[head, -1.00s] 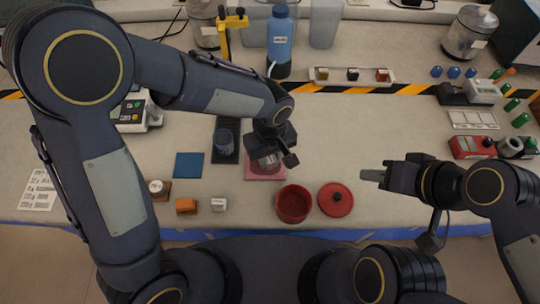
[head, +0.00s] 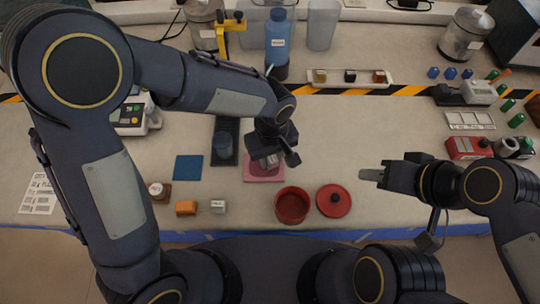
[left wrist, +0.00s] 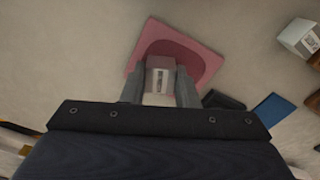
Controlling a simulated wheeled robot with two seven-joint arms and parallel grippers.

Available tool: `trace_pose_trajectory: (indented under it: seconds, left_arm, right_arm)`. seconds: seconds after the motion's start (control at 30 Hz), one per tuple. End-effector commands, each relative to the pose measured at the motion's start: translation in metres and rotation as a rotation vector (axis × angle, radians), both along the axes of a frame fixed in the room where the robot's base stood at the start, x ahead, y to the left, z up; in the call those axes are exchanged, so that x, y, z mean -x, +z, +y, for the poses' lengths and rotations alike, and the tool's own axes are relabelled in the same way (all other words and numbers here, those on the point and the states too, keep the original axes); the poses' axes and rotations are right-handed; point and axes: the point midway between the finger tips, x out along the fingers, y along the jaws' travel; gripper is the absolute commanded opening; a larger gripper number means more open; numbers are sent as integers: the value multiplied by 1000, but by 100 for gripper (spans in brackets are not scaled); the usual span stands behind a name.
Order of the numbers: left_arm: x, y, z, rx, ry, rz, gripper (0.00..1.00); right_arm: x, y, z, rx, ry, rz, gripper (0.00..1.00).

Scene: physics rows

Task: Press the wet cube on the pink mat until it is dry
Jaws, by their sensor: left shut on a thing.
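The pink mat (head: 262,176) lies on the bench in front of me; its rim also shows in the left wrist view (left wrist: 205,60). A darker pink patch covers its middle. My left gripper (head: 268,160) points down over the mat. Its two fingers (left wrist: 160,82) are shut on a pale cube with a dark printed label (left wrist: 161,66). The cube is over the dark patch; I cannot tell if it presses on the mat. In the head view the gripper mostly hides it. My right gripper (head: 372,175) is off to the right, away from the mat; its finger gap is unclear.
A red bowl (head: 292,206) and red lid (head: 334,201) stand right of the mat, near the front edge. A blue mat (head: 188,168), orange block (head: 186,208) and white labelled cube (head: 217,207) are to the left.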

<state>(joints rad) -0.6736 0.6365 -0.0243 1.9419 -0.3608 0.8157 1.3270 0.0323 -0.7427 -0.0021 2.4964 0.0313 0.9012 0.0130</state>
Motion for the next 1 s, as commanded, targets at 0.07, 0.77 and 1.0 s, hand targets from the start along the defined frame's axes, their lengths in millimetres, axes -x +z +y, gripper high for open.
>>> trace_pose_trajectory:
  seconds: [0.07, 0.77, 1.0]
  left_arm:
    - [0, 0, 0, 1, 0, 0, 7]
    - [-1, 43, 0, 1, -1, -3, 7]
    - [0, 51, 0, 1, 0, -1, 7]
  right_arm:
    - [0, 0, 0, 0, 0, 0, 36]
    - [0, 31, 0, 0, 0, 0, 36]
    - [0, 36, 0, 0, 0, 0, 36]
